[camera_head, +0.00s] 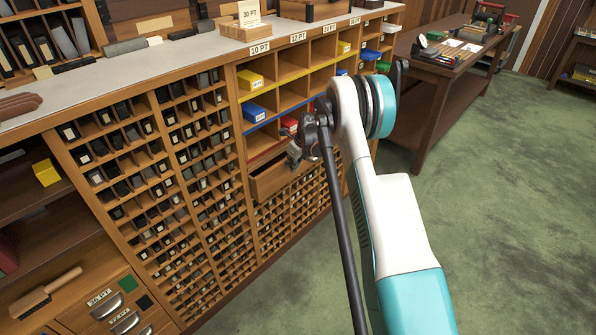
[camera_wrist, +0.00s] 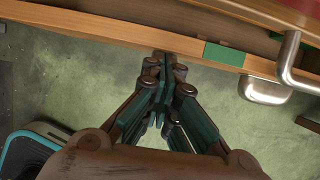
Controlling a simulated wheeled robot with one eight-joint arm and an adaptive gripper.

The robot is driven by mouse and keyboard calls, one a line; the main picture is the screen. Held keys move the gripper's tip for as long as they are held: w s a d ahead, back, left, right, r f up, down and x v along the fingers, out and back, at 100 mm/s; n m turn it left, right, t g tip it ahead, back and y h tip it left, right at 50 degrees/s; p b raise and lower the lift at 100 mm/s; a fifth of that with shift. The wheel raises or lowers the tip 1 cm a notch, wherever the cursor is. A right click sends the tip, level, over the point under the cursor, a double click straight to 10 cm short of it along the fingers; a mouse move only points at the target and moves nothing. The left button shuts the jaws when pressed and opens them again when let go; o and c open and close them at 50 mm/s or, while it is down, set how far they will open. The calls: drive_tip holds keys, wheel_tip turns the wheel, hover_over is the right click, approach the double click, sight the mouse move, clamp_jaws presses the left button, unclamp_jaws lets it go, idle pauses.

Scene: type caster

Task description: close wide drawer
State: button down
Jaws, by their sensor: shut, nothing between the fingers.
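The wide drawer (camera_head: 274,181) is a wooden drawer standing partly out of the cabinet, below the red-edged shelf. My gripper (camera_head: 296,154) is at the drawer's right side in the head view, and the arm hides part of that area. In the wrist view my gripper (camera_wrist: 165,62) is shut and empty, its fingertips close to a long wooden edge (camera_wrist: 110,36) that looks like the drawer front. I cannot tell whether they touch. A green label (camera_wrist: 225,54) and metal handles (camera_wrist: 288,58) show to the right of the fingertips.
The type cabinet (camera_head: 160,95) has several small cubbies and open compartments with yellow, blue and red boxes (camera_head: 250,80). A wooden table (camera_head: 450,60) stands at the back right. The green floor (camera_head: 500,200) to the right is clear.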

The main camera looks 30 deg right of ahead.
sight(284, 160)
drive_tip(key=w, duration=0.1)
drive_tip(key=w+a, duration=0.1)
drive_tip(key=w, duration=0.2)
drive_tip(key=shift+a, duration=0.25)
drive_tip(key=shift+w, duration=0.15)
drive_tip(key=shift+r, duration=0.1)
